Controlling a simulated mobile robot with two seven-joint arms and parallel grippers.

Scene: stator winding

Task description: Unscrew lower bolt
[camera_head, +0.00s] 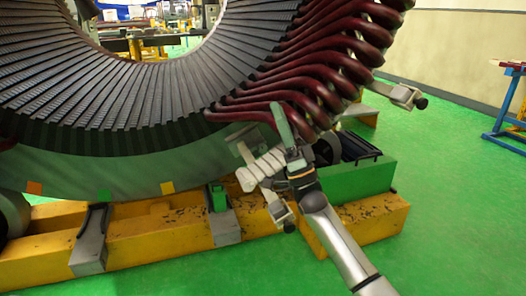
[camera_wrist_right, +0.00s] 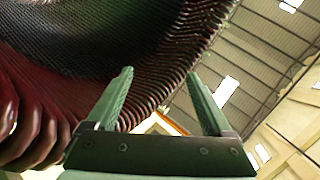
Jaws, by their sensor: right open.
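The lower bolt appears to be the dark knob (camera_head: 289,227) on the end of a grey clamp (camera_head: 278,210) at the stator's lower right side. A similar upper knob (camera_head: 421,103) sits on another clamp (camera_head: 402,94) further right and higher. My right gripper (camera_head: 284,125) is just above the lower clamp, in front of the red coil ends, and apart from the knob. In the right wrist view both green fingers of my right gripper (camera_wrist_right: 163,85) are spread with nothing between them. No bolt can be made out in that view. My left gripper is out of view.
The large stator (camera_head: 140,95) with red winding ends (camera_head: 320,60) fills the upper left. It rests on a yellow frame (camera_head: 150,230) with a green block (camera_head: 360,182). A blue stand (camera_head: 505,125) is far right. The green floor (camera_head: 455,215) at right is clear.

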